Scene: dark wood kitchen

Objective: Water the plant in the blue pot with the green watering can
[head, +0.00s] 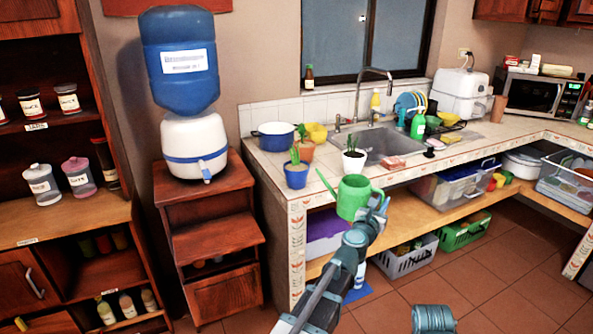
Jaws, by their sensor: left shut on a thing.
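The green watering can (353,197) is held in front of the counter edge. My left gripper (380,204) is shut on it at its right side, where the handle is. The can's thin spout points up and left, its tip showing just right of the blue pot (296,178). The blue pot holds a small green plant (295,156) and stands on the counter near its front left corner. I cannot tell the exact gap between spout and pot. No water shows. My right gripper is not in view.
An orange pot (305,151) stands behind the blue pot, and a white pot (353,163) stands to its right, behind the can. A larger blue cooking pot (272,137) is further back. The sink (385,143) lies right. A wooden cabinet with a water dispenser (194,145) stands left.

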